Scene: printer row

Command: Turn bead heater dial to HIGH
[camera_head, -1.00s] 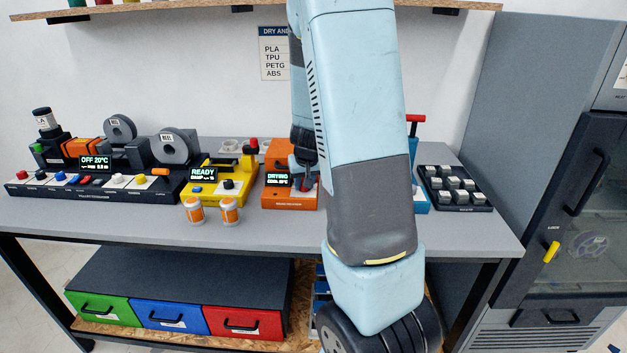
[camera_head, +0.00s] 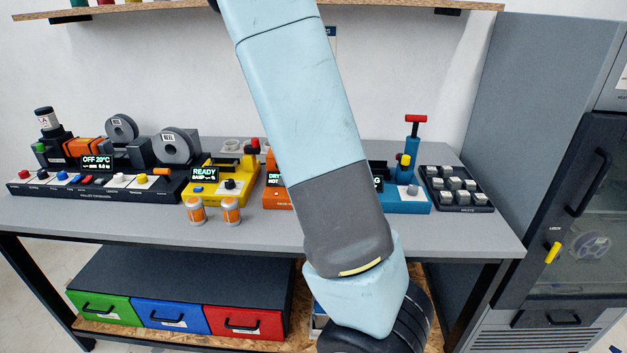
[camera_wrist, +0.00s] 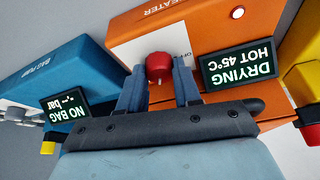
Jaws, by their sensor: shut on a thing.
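The bead heater is an orange unit (camera_wrist: 205,25), seen upside down in the wrist view, with a lit display (camera_wrist: 238,67) reading DRYING, HOT 45°C. Its red dial (camera_wrist: 159,66) sits between the two fingers of my gripper (camera_wrist: 159,73), which is shut on it. Part of an OFF label shows beside the dial. The other dial labels and its exact setting cannot be made out. In the head view only the left edge of the orange heater (camera_head: 276,193) shows; my arm hides the dial and gripper.
The blue bag pump (camera_head: 403,205) stands right of the heater, its display reading NO BAG in the wrist view. The yellow unit (camera_head: 208,190) stands to the left. Two orange-and-white jars (camera_head: 231,211) stand at the table's front, and a black key tray (camera_head: 457,207) at the right.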

